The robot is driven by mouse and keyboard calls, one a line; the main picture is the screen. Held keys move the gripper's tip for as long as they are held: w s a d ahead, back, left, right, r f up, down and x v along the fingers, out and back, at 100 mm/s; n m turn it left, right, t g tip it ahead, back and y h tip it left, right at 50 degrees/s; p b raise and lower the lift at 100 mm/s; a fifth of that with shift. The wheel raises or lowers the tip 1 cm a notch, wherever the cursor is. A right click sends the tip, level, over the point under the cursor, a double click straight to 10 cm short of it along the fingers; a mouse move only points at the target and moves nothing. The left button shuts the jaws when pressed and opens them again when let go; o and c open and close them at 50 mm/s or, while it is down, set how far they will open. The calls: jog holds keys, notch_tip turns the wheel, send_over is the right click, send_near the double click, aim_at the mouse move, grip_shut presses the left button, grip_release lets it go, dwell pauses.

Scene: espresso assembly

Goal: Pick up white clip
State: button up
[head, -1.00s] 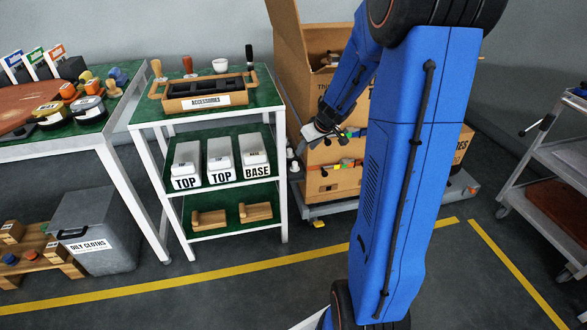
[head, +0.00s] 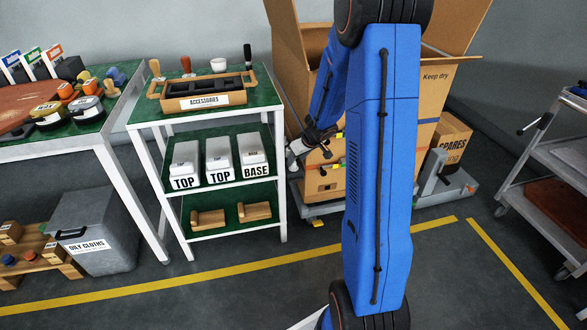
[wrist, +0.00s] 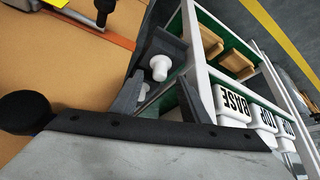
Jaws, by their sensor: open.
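My gripper (head: 314,138) is beside the right side of the green shelf unit, in front of the cardboard box. In the wrist view my gripper (wrist: 166,88) is open, its two grey fingers apart with nothing held. A white, knob-like piece (wrist: 160,66), which seems to be the white clip, sits on a dark grey bracket just beyond the fingertips, between them in the picture. In the head view a white piece (head: 296,147) shows right at my gripper, partly covered.
The shelf unit (head: 283,205) with white TOP and BASE parts stands close left of my gripper. The open cardboard box (head: 300,95) is close behind it. A SPARES box (head: 452,145) stands farther right. The floor in front is clear.

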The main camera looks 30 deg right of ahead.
aim_at(294, 167)
jog(key=shift+x, duration=1.45)
jog(key=shift+c, duration=0.2)
grip_shut()
jog(key=shift+r, duration=0.2)
